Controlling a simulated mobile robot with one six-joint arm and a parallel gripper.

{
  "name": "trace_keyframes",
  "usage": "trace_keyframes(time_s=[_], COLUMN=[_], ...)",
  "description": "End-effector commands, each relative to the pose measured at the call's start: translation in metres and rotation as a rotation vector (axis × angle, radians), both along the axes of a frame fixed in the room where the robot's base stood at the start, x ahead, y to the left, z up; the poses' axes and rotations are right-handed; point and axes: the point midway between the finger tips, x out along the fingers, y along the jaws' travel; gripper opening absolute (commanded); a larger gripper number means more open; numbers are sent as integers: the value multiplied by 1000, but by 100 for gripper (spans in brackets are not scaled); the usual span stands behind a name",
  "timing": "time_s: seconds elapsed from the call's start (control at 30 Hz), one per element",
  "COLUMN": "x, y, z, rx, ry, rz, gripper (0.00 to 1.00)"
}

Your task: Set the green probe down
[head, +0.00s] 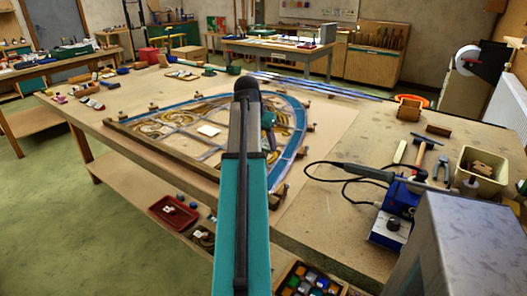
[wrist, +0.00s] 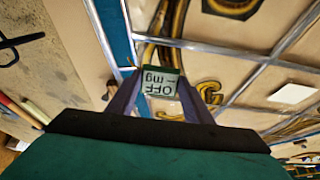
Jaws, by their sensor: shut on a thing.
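The green probe (wrist: 160,82), with a pale label reading "OFF" and "mg", sits between the fingers of my gripper (wrist: 160,100) in the wrist view. The gripper is shut on it. In the head view the green probe (head: 267,119) shows just right of my arm, over the right part of the leaded panel (head: 291,152), with my gripper (head: 271,138) partly hidden behind the arm. I cannot tell whether the probe touches the panel. The leaded panel, with blue border and gold scrollwork, lies on the bench and also fills much of the wrist view (wrist: 230,66).
A white square piece (head: 208,130) lies on the panel. Small wooden blocks (head: 310,127) stand around its edge. At right are a blue soldering station (head: 393,212), its iron (head: 350,171) and cable, and a cream bin (head: 482,172). Bare bench top (head: 375,125) lies right of the panel.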

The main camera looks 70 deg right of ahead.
Motion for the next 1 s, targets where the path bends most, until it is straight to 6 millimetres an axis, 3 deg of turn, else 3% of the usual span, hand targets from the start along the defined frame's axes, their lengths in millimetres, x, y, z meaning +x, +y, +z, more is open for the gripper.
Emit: trace_keyframes(time_s=[0.3, 0.8, 0.83, 0.9, 1.0], x=[1, 1, 1, 1, 0], y=[2, 2, 1, 1, 1], z=[-33, -38, -37, -37, -37], rx=[3, 2, 2, 1, 2], ry=[0, 0, 0, 0, 1], rz=[0, 0, 0, 0, -2], gripper=[23, 23, 51, 63, 65])
